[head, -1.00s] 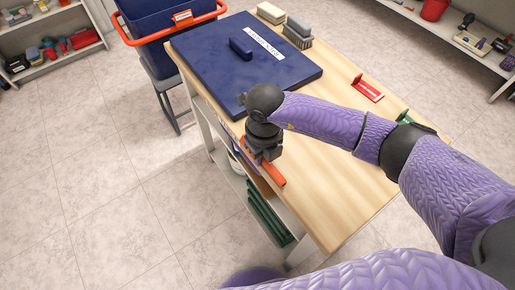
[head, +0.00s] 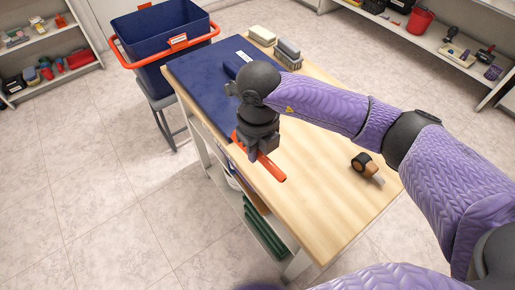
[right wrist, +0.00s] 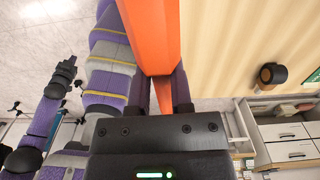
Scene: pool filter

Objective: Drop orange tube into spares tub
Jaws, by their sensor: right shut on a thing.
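An orange tube (head: 273,171) is held between the fingers of my right gripper (head: 260,153), which is shut on it over the left edge of the wooden table. The middle of the tube is hidden by the fingers. The tube (right wrist: 153,35) fills the top middle of the right wrist view. A deep blue tub (head: 170,75) with an orange rim stands beyond the table at the upper left, open at the top. Its label is too small to read. In the right wrist view my left gripper (right wrist: 65,72) shows small at the left; its fingers are unclear.
A flat navy lid (head: 200,80) lies on the table (head: 310,190), partly hidden by my right arm. Brushes (head: 288,50) stand at the table's far end. A black-and-tan object (head: 367,166) lies at the right.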

